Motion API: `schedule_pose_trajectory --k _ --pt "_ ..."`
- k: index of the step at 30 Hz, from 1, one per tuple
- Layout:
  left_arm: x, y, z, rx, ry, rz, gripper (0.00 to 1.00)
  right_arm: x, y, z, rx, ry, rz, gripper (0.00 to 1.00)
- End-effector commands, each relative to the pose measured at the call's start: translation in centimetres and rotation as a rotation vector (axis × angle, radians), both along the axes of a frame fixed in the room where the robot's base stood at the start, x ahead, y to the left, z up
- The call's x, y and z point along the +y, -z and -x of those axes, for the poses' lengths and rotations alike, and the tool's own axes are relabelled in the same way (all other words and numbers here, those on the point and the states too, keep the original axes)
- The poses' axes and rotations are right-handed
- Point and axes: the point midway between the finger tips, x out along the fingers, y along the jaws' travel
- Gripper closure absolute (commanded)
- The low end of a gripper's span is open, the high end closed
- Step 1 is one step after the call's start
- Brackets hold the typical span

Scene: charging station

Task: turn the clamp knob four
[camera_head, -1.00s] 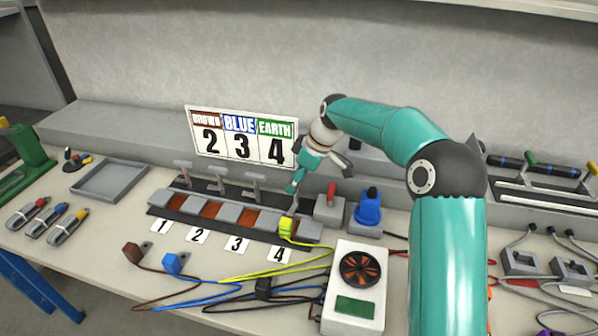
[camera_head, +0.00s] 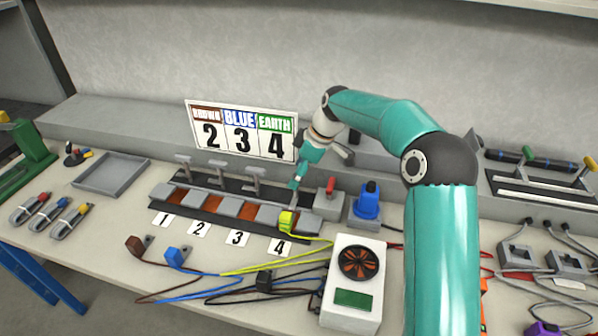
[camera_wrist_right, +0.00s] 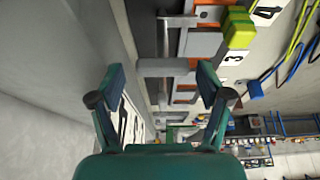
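The clamp row (camera_head: 188,209) has grey blocks, orange-brown slots and T-shaped knobs, with number cards 1 to 4 in front. Three knobs stand clear, at one (camera_head: 183,163), two (camera_head: 217,167) and three (camera_head: 253,171). Knob four is mostly hidden behind my right gripper (camera_head: 296,180) in the head view. A yellow-green plug (camera_head: 287,221) sits at slot four, behind card 4 (camera_head: 280,247). In the right wrist view my right gripper (camera_wrist_right: 160,82) has its fingers spread, with a grey bar (camera_wrist_right: 163,68), seemingly a knob handle, between them. Contact cannot be told. My left gripper is not in view.
A sign (camera_head: 240,130) stands close behind the row. A red switch (camera_head: 328,198) and blue connector (camera_head: 368,203) stand right of slot four. A meter (camera_head: 354,283) stands in front. Brown (camera_head: 136,244) and blue (camera_head: 175,257) plugs lie loose with cables.

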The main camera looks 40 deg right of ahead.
Motion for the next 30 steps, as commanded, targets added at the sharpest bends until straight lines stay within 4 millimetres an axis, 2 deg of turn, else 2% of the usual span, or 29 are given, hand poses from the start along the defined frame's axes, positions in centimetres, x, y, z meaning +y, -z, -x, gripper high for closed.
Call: schedule_pose_trajectory --k 9,14,30 --pt "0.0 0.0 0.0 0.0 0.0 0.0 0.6 0.1 0.1 0.1 0.004 0.0 -0.003 0.17" --pt "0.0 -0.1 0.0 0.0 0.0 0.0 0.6 -0.1 -0.8 0.3 0.003 0.0 -0.003 0.17" --pt "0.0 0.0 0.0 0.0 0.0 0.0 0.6 -2.6 -9.6 2.9 0.001 0.001 -0.001 0.17"
